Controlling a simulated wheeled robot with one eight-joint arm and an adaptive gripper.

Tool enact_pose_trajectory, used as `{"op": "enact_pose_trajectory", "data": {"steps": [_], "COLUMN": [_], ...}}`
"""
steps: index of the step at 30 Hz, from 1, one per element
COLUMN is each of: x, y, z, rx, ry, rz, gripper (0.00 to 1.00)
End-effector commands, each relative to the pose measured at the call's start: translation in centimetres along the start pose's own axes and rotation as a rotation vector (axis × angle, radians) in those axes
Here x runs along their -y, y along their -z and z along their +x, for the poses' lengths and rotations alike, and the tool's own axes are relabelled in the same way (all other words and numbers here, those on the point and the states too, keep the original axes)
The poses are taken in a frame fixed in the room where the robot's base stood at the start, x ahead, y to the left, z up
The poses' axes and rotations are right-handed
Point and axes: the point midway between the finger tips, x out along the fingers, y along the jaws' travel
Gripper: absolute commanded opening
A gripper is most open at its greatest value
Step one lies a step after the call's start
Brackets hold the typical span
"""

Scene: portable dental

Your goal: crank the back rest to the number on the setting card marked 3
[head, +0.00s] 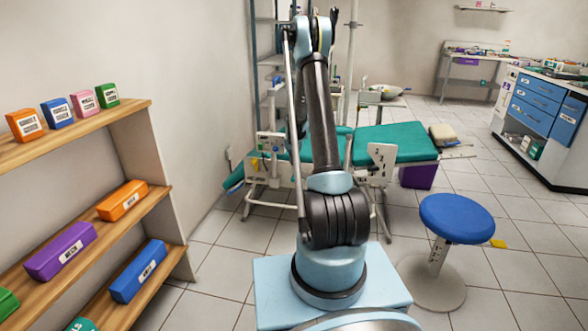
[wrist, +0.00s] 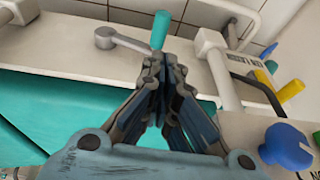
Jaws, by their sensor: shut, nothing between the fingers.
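The portable dental chair (head: 395,143) has a teal pad and white frame and stands beyond my arm in the head view. In the wrist view, a grey crank (wrist: 106,38) with a teal grip (wrist: 160,29) is on a white rail of the chair. My gripper (wrist: 163,65) is shut and empty, its tips just below that teal grip in the picture; I cannot tell whether they touch. A white block's label is tilted and unreadable. I cannot make out the setting card marked 3.
A blue stool (head: 456,217) stands right of my base. A wooden shelf (head: 75,137) with coloured boxes is on the left. A purple bin (head: 418,177) is under the chair. A blue-drawer cabinet (head: 540,100) stands at the right.

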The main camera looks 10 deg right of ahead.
Motion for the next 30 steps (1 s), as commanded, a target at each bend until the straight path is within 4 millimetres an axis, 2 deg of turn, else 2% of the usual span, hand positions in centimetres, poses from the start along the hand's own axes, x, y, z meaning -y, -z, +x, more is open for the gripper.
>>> {"op": "enact_pose_trajectory", "data": {"steps": [9,16,19,25,30], "x": [0.4,0.5,-0.5,-0.7,-0.7], "y": [-0.1,-0.1,-0.1,-0.1,-0.1], "z": [-4.5,-6.0,-6.8,-6.1,-4.2], "rx": [0.000,0.000,0.000,0.000,0.000], "ry": [0.000,-0.001,-0.027,-0.031,-0.031], "rz": [-0.001,-0.001,0.000,-0.001,-0.001], "gripper": [0.00,0.00,0.00,0.00,0.00]}}
